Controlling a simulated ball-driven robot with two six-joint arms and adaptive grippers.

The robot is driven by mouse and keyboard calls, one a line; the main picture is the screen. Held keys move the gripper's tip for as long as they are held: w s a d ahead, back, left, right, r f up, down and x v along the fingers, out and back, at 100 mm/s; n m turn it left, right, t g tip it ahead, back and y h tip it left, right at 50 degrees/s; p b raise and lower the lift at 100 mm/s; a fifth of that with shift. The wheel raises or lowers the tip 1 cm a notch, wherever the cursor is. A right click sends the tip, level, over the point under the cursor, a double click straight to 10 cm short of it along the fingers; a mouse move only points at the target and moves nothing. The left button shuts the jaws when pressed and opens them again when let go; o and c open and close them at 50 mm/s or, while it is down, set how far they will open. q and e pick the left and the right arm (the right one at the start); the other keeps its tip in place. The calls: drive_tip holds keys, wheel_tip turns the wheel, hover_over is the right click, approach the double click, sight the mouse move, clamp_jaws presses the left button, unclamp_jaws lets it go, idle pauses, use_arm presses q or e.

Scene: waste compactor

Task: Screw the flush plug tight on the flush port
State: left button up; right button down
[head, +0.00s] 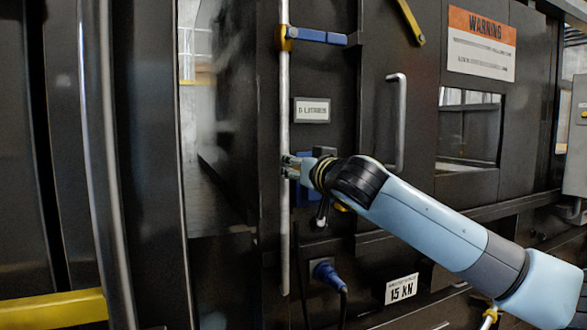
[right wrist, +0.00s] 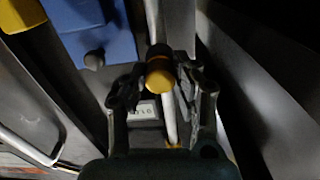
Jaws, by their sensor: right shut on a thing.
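My right gripper (head: 290,166) is beside the vertical grey rod on the dark machine front. In the right wrist view the fingers of my right gripper (right wrist: 158,90) are closed around a short, round, yellow-ended piece with a dark collar, which looks like the flush plug (right wrist: 160,76). The fingers and wrist hide the plug in the head view. I cannot make out the flush port or whether the plug touches it. My left gripper is not in view.
The grey rod (head: 284,100) runs close to my fingers, with a blue handle (head: 318,37) at its top. A blue panel (right wrist: 92,28) with a dark knob is near the plug. A blue connector (head: 325,272) is below. A bar handle (head: 399,120) stands to the right.

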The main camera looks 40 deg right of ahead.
drive_tip(key=m, duration=0.2)
drive_tip(key=shift+f+m+b, duration=0.15)
drive_tip(key=shift+m+b, duration=0.2)
drive_tip(key=shift+m, duration=0.05)
drive_tip(key=shift+m, duration=0.3)
drive_tip(key=m+b, duration=0.1)
drive_tip(key=m, duration=0.2)
drive_tip(key=shift+m+b, duration=0.3)
drive_tip(key=shift+m, duration=0.7)
